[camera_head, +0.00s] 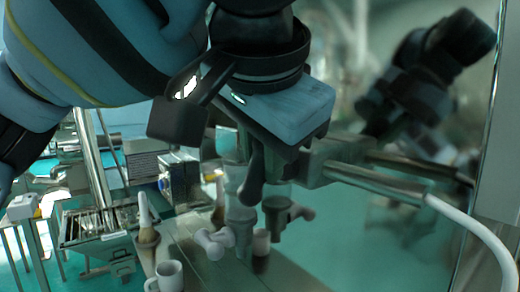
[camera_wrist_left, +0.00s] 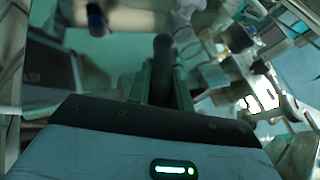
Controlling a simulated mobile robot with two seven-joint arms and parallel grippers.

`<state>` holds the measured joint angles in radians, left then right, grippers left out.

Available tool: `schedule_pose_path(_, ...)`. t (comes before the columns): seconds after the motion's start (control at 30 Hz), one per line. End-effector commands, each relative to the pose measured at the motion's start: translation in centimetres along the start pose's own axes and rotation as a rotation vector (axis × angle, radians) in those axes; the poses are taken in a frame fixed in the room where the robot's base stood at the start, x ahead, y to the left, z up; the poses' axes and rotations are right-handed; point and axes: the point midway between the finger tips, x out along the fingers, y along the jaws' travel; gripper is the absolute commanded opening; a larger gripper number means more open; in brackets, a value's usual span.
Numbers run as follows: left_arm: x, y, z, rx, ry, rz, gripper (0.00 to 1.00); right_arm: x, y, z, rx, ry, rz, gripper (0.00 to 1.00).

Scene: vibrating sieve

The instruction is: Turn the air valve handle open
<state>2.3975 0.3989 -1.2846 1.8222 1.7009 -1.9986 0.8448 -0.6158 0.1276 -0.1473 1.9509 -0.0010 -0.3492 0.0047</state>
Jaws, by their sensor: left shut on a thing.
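My left gripper (camera_head: 262,160) reaches down from the upper left in the head view. It is shut on a dark, rounded handle, the air valve handle (camera_head: 250,190), whose lower end hangs below the jaws. In the left wrist view the handle (camera_wrist_left: 162,55) stands upright between the two fingers of the left gripper (camera_wrist_left: 161,85). The gripper body hides the handle's upper part and its joint to the valve. A metal fitting (camera_head: 322,160) beside the gripper leads right to a pipe. My right gripper is not in view.
A white hose (camera_head: 480,232) curves down from the pipe at right. A glossy panel (camera_head: 350,245) with blurred, reflection-like shapes stands close behind. A white mug (camera_head: 168,275) and a brush-like tool (camera_head: 146,225) are below left. A metal tray (camera_head: 92,226) stands farther left.

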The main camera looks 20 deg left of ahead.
Motion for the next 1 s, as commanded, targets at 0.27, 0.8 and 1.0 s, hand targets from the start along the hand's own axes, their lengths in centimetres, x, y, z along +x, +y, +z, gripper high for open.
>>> schedule_pose_path(0.27, -0.1, 0.6, 0.1, 0.1, 0.056, -0.246, 0.0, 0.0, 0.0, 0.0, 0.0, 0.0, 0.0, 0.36)
schedule_pose_path(0.8, 0.3, 1.7, 0.6, 0.292, 0.155, -0.706, 0.0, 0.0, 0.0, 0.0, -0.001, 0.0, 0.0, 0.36)
schedule_pose_path(1.0, 0.6, 2.0, 0.7, 0.349, 0.186, -0.847, 0.0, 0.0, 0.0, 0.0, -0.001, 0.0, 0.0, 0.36)
